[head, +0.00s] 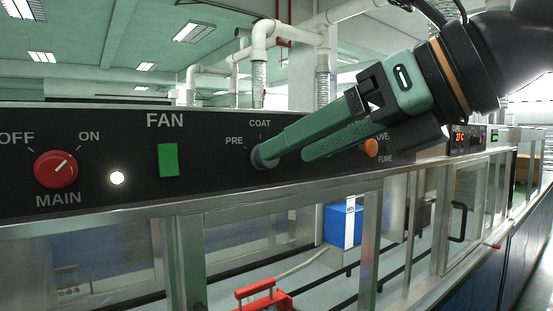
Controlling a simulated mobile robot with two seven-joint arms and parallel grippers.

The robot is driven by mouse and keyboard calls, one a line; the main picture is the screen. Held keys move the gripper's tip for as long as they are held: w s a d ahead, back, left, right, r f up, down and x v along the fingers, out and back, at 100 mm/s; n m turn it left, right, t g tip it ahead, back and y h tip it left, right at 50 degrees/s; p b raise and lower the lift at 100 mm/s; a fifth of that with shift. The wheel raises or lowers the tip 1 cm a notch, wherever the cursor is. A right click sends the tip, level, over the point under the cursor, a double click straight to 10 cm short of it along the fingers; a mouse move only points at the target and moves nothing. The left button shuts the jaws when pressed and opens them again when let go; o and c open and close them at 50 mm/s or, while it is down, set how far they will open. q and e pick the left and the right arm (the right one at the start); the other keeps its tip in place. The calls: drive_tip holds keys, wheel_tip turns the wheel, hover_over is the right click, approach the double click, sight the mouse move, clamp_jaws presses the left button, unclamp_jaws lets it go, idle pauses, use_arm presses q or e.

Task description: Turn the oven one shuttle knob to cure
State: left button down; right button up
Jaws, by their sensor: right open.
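A grey round knob (263,159) sits on the black control panel (215,181), with PRE at its left and COAT above it. The right side of its dial is hidden by my right gripper (289,156), so no CURE label shows and I cannot read its pointer. My right gripper comes in from the upper right with green fingers, open. One fingertip overlaps the knob's right side; I cannot tell if it touches. The other fingertip is apart, to the right of the knob. My left gripper is not in view.
An orange knob (371,148) with partly hidden lettering is right of the fingers. A green FAN switch (168,160) and red MAIN knob (56,169) are at left. White pipes (262,42) rise behind the panel. Below are glass-fronted bays with a red-handled item (262,300).

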sight(256, 161)
drive_tip(key=d+r+m+t+h, duration=0.1)
drive_tip(key=d+r+t+h, duration=0.1)
drive_tip(key=d+r+t, duration=0.15)
drive_tip(key=f+p+x, duration=0.1)
drive_tip(key=x, duration=1.1)
drive_tip(key=shift+s+f+g, duration=0.2)
drive_tip(key=shift+s+g, duration=0.05)
drive_tip(key=shift+g, duration=0.2)
clamp_jaws()
